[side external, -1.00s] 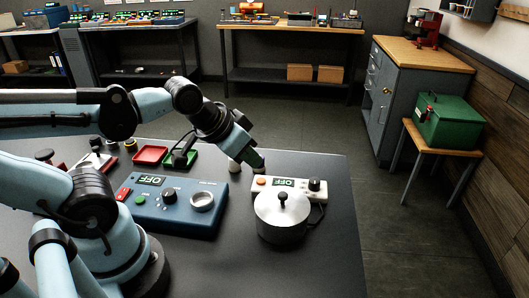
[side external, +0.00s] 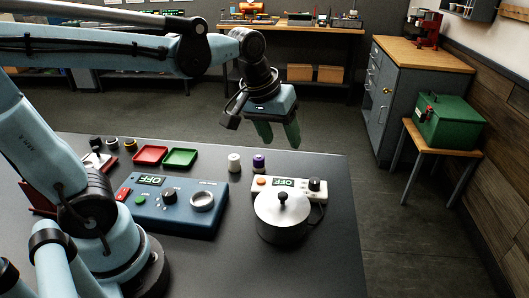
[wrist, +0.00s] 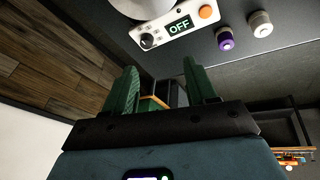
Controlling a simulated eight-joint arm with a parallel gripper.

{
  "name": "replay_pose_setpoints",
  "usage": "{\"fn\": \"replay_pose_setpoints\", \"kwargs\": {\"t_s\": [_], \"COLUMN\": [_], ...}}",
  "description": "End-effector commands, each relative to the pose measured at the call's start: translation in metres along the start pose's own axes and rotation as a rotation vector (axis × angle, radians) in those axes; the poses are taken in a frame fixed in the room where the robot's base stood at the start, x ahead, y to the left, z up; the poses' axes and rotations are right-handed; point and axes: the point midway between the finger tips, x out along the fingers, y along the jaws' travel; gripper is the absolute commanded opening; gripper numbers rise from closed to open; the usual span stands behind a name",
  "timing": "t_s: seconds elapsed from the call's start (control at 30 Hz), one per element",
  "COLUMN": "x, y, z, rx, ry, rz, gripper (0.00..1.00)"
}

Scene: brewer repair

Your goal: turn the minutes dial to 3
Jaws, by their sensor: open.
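A white control box (side external: 297,184) on the bench has an orange button (side external: 261,182), a display reading OFF (side external: 284,182) and a black dial (side external: 314,185); this dial also shows in the wrist view (wrist: 147,41). A blue unit (side external: 178,208) to its left has its own OFF display (side external: 151,180), a black dial (side external: 169,194) and a green button (side external: 139,200). I cannot read which dial is for minutes. My gripper (side external: 280,138) is raised behind and above the white box, green fingers apart, empty and touching nothing. The wrist view shows its spread fingers (wrist: 160,70).
A lidded metal pot (side external: 281,215) stands in front of the white box. A white-capped cylinder (side external: 234,163) and a purple-capped one (side external: 258,162) stand behind it. Red (side external: 150,155) and green (side external: 180,157) trays lie further left. A green box (side external: 447,122) sits on a stool.

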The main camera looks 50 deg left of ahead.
Motion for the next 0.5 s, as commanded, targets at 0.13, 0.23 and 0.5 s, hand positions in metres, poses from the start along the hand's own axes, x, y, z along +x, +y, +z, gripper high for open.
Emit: {"fn": "replay_pose_setpoints", "kwargs": {"t_s": [0.13, 0.23, 0.5], "x": [0.009, 0.019, 0.046], "y": [0.018, 0.029, 0.049], "z": [-0.024, -0.038, -0.059], "rx": [-0.163, -0.275, -0.501], "ry": [-0.089, -0.144, -0.241], "rz": [-0.045, -0.085, -0.189], "gripper": [0.56, 0.56, 0.56]}}
